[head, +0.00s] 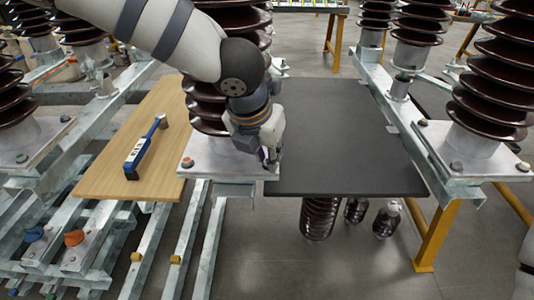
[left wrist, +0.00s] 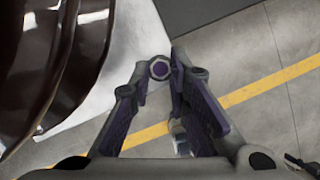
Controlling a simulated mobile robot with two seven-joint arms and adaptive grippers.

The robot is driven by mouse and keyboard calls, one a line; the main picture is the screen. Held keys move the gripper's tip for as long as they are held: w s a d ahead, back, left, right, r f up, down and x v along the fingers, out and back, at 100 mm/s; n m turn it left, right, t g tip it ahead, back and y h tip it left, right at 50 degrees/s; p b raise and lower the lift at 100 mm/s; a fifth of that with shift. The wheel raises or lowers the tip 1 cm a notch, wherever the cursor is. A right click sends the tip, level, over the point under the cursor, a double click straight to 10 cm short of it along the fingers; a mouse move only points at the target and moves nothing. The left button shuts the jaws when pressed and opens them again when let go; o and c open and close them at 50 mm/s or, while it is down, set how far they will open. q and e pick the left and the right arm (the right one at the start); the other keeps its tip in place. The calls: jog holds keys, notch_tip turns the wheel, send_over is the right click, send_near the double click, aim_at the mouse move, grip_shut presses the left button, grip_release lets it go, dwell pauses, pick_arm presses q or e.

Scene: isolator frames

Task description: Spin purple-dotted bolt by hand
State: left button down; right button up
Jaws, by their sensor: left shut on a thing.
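The purple-dotted bolt (left wrist: 159,69) shows in the left wrist view at the edge of a light metal plate (left wrist: 150,30). My left gripper (left wrist: 162,72) has its fingertips on either side of the bolt head and is shut on it. In the head view my left gripper (head: 271,159) points down at the right front corner of the metal base plate (head: 225,165) under the middle insulator. The bolt is hidden by the fingers there. An orange-dotted bolt (head: 187,162) sits at the plate's left corner.
A blue-and-black wrench (head: 146,148) lies on a wooden board (head: 105,170) at left. A dark, bare tabletop (head: 340,135) is at right. Brown ribbed insulators (head: 495,80) stand on steel frames on both sides. The left arm passes close to the middle insulator (head: 205,105).

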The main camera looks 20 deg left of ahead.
dwell(0.5)
pick_arm(q)
jog(key=c, duration=1.5)
grip_release()
jog(key=v, duration=1.2)
